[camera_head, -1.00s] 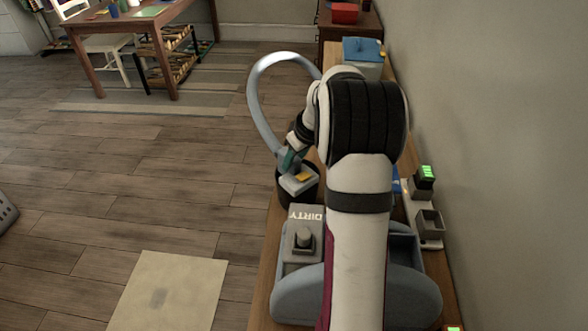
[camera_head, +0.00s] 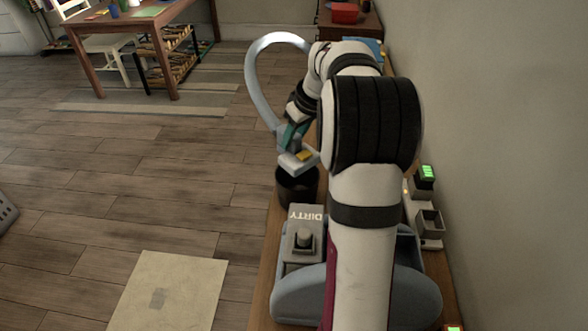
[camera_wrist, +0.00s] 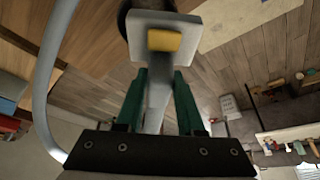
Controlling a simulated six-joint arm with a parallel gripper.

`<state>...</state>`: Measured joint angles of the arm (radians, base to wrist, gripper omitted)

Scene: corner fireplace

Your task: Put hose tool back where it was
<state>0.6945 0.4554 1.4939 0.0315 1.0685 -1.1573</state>
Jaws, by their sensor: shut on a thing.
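The hose tool (camera_head: 293,161) is a pale grey piece with a flat head and a yellow patch, on a thick light blue-grey hose (camera_head: 254,85). My gripper (camera_head: 294,135) has green fingers and is shut on the tool's handle. A dark round holder (camera_head: 297,190) stands on the wooden bench directly below the tool in the head view; the tool appears raised over it. In the wrist view the tool's head (camera_wrist: 190,22) and yellow patch lie beyond my gripper (camera_wrist: 158,88), with the handle between the fingers. The dark holder shows only partly behind the head.
A blue-grey bin unit marked "DIRTY" (camera_head: 304,224) stands on the bench (camera_head: 262,285), partly behind my arm. Small grey boxes with a green light (camera_head: 427,172) sit along the right wall. Open floor lies left, with a beige mat (camera_head: 165,295).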

